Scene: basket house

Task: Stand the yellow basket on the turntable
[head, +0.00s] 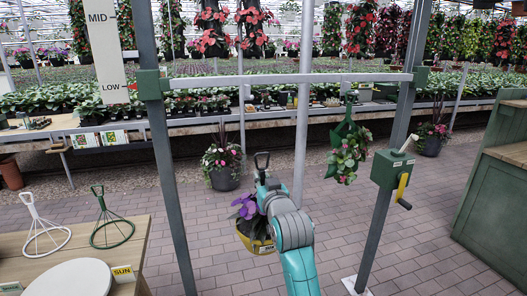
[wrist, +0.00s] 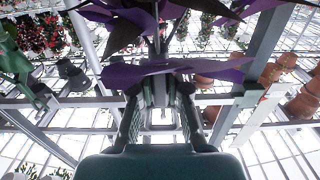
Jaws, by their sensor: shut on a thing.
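The yellow basket (head: 262,246) holds a dark-leaved plant with purple flowers and hangs in the air in the middle of the head view, partly hidden by my arm. My gripper (head: 264,182) is shut above it, on what looks like its dark hanger, whose hook sticks up over the fingers. In the wrist view my gripper's fingers (wrist: 157,105) are seen from behind, with purple and dark leaves beyond them. A white round disc (head: 70,280), seemingly the turntable, lies on the wooden table at the lower left, cut off by the frame and empty where visible.
A white wire stand (head: 45,238) and a dark green one (head: 110,230) stand behind the disc, by a SUN sign (head: 123,274). A post frame with a crossbeam (head: 300,78) carries a green hanging basket (head: 346,150) and a crank box (head: 392,170).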

